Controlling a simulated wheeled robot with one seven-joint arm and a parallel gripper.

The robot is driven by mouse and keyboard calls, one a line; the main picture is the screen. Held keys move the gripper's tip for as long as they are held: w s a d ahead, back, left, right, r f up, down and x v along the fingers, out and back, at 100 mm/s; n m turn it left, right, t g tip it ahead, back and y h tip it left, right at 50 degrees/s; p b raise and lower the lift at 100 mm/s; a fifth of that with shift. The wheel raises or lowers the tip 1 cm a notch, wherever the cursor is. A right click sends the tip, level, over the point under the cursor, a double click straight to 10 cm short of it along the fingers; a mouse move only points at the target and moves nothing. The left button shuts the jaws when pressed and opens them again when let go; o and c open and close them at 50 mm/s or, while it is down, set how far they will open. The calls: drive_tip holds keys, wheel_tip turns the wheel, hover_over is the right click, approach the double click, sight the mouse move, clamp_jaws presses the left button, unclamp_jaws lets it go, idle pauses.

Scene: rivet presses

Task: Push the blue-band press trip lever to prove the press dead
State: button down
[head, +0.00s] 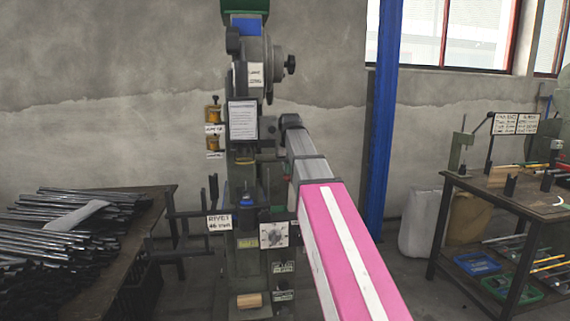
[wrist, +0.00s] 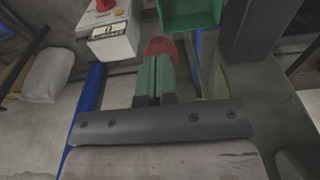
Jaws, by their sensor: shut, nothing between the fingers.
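The press (head: 245,130) stands against the wall in the head view, with a blue band (head: 246,26) near its top. My arm reaches from the lower right to the press's right side, and my gripper cannot be made out clearly there. In the wrist view my gripper (wrist: 157,75) is shut, its greenish fingers together with nothing between them. A red rounded piece (wrist: 160,47) lies right at the fingertips. I cannot tell whether it is the trip lever's knob or whether the fingers touch it.
A white box with a red button (wrist: 110,32) and a green box-like part (wrist: 188,12) lie beyond the fingers. A bench with metal rods (head: 60,225) is left of the press. A blue post (head: 382,110) and a tool bench (head: 500,190) are right.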

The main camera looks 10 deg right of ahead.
sight(289, 177)
drive_tip(key=shift+f, duration=0.25)
drive_tip(key=shift+f, duration=1.65)
drive_tip(key=shift+w, duration=0.1)
drive_tip(key=shift+r, duration=0.1)
drive_tip(key=shift+s+r, duration=0.5)
drive_tip(key=shift+r, duration=0.3)
drive_tip(key=shift+s+r, duration=0.5)
drive_tip(key=shift+r, duration=0.35)
drive_tip(key=shift+s+r, duration=0.5)
drive_tip(key=shift+r, duration=0.3)
